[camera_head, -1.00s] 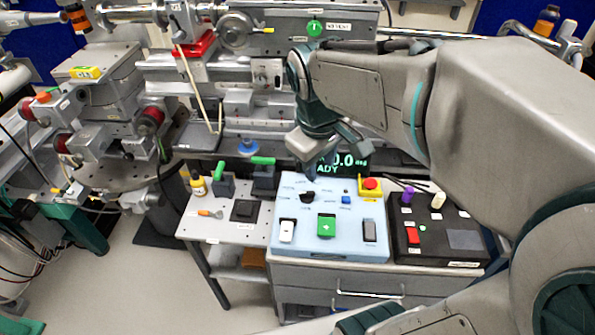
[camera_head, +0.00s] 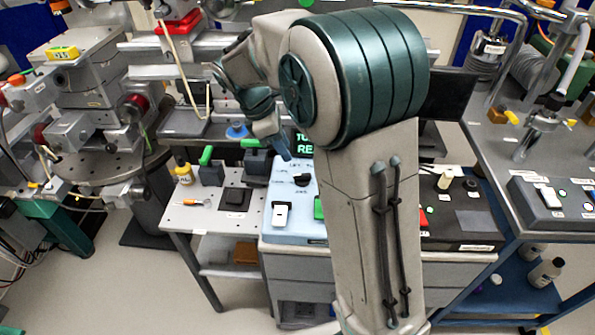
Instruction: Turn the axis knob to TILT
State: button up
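The black axis knob (camera_head: 303,179) sits on the light-blue control panel (camera_head: 292,229). Small printed labels surround it, too small to read, so I cannot tell where it points. My gripper (camera_head: 284,150) hangs above and slightly left of the knob, fingers pointing down, and seems apart from it. I see it from the side and cannot tell whether its fingers are open or shut. My arm hides the right part of the panel. The green-lettered display (camera_head: 303,143) behind it is partly hidden; only "RE" is clear on its lower line.
A white switch (camera_head: 281,213) and part of a green button (camera_head: 318,208) are on the panel. A black control box (camera_head: 455,228) lies right of my arm. Beamline stages stand behind.

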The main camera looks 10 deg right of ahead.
aim_at(301, 174)
jog(key=x, duration=0.9)
jog(key=shift+f+b, duration=0.1)
jog(key=shift+b, duration=0.25)
grip_shut()
